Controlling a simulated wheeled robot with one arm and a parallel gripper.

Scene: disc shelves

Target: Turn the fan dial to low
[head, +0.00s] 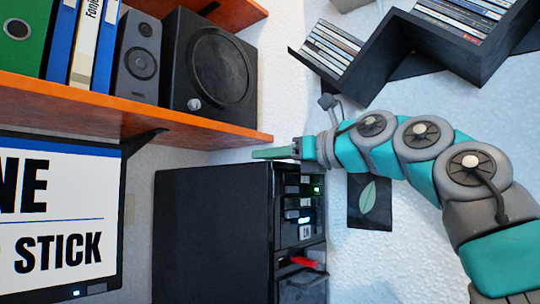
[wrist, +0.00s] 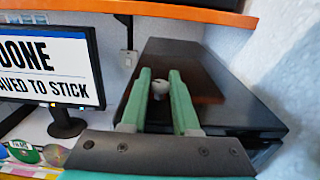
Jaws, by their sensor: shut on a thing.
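The fan dial (wrist: 160,87) is a small pale round knob on top of the black computer tower (wrist: 215,92). It sits between the green fingers of my gripper (wrist: 160,76), which is shut on it. In the head view my gripper (head: 272,153) is low over the top of the tower (head: 212,225), and the dial cannot be made out there. Any marks around the dial and its setting are not readable.
An orange shelf (head: 130,112) with binders and speakers hangs above and to the left. A monitor (head: 60,215) stands left of the tower. A red stick (head: 304,262) shows on the tower's front. Black disc shelves (head: 480,58) hang at upper right.

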